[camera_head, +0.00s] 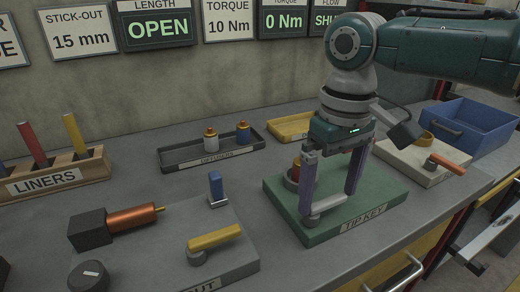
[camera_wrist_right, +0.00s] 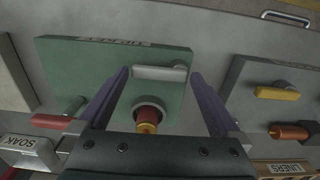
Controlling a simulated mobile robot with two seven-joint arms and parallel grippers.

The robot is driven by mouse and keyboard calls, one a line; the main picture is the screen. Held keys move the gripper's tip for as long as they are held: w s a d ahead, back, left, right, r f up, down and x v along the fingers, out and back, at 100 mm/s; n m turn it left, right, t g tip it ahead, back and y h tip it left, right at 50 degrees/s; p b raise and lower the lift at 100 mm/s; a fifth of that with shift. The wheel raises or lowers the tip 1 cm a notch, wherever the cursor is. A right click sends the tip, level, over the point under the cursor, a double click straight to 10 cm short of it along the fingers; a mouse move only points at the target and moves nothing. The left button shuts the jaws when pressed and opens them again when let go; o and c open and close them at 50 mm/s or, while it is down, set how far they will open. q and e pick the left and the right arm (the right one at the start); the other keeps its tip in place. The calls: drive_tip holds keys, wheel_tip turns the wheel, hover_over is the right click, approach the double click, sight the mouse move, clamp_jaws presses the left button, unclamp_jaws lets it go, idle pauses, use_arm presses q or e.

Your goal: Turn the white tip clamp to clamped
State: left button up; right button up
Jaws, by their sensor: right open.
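The white tip clamp (camera_head: 327,204) is a pale lever on a round pivot, lying on the green TIP KEY block (camera_head: 384,205). In the right wrist view the lever (camera_wrist_right: 155,73) lies nearly level across the picture, its pivot at the right end. My right gripper (camera_head: 330,198) points down over the block, open, its two purple fingers on either side of the lever. The wrist view shows nothing held between the fingers (camera_wrist_right: 160,76); whether they touch the lever I cannot tell. A red cylinder with a brass top (camera_wrist_right: 147,118) stands in a grey ring on the block. My left gripper is out of view.
A yellow lever (camera_head: 215,237) and a blue post (camera_head: 216,187) stand on the grey block to the left. An orange-handled lever (camera_head: 447,164) is on a pale block at right, near a blue bin (camera_head: 465,125). A diffusers tray (camera_head: 180,155) lies behind. A wall sign (camera_head: 283,20) reads 0 Nm.

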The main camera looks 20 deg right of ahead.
sight(328, 201)
wheel_tip(328, 201, up, 10)
drive_tip(key=shift+f+p, duration=0.2)
drive_tip(key=shift+p, duration=0.15)
drive_tip(key=shift+f, duration=0.1)
